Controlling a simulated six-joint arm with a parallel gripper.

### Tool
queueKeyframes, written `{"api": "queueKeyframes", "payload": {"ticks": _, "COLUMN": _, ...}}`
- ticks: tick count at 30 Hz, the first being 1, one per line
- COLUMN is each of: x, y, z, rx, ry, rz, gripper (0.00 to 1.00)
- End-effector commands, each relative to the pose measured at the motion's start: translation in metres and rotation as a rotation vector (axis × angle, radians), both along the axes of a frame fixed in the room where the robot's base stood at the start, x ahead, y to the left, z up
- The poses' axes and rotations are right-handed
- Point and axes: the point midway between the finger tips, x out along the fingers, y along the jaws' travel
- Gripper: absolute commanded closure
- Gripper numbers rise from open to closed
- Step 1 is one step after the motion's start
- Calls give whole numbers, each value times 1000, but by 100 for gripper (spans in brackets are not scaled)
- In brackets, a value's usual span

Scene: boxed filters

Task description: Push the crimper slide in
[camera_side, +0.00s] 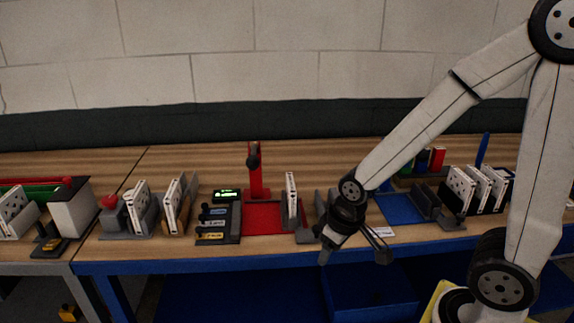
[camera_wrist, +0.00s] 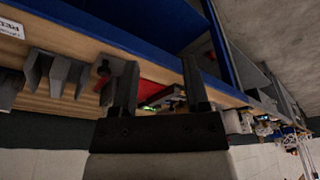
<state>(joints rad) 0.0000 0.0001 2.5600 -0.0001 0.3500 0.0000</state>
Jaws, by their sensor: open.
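A red station (camera_side: 262,217), perhaps the crimper, stands mid-bench with a red upright post (camera_side: 255,176). A grey slide (camera_side: 303,236) lies along its right side, with a white filter card (camera_side: 291,188) standing in it. I cannot tell for certain that this is the crimper slide. My gripper (camera_side: 354,252) is open and empty at the bench's front edge, right of the slide and apart from it.
Grey brackets (camera_side: 321,204) stand right of the slide, partly behind my arm. A panel with dark knobs (camera_side: 212,222) is left of the red station. Racks of white cards (camera_side: 478,188) stand at right. A blue bin (camera_side: 368,295) is under the bench.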

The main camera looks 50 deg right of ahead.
Motion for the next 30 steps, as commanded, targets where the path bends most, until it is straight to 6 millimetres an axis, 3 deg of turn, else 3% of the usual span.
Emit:
{"api": "queueKeyframes", "payload": {"ticks": 1, "x": 0, "y": 0, "z": 0, "rx": 0, "ry": 0, "rz": 0, "gripper": 41}}
{"api": "queueKeyframes", "payload": {"ticks": 3, "x": 0, "y": 0, "z": 0, "rx": 0, "ry": 0, "rz": -1, "gripper": 25}}
{"api": "queueKeyframes", "payload": {"ticks": 8, "x": 5, "y": -3, "z": 1, "rx": 8, "ry": 5, "rz": -42, "gripper": 25}}
{"api": "queueKeyframes", "payload": {"ticks": 14, "x": 24, "y": -15, "z": 2, "rx": 40, "ry": 33, "rz": -229, "gripper": 25}}
{"api": "queueKeyframes", "payload": {"ticks": 30, "x": 100, "y": -93, "z": 0, "rx": 156, "ry": 146, "rz": -1162, "gripper": 25}}
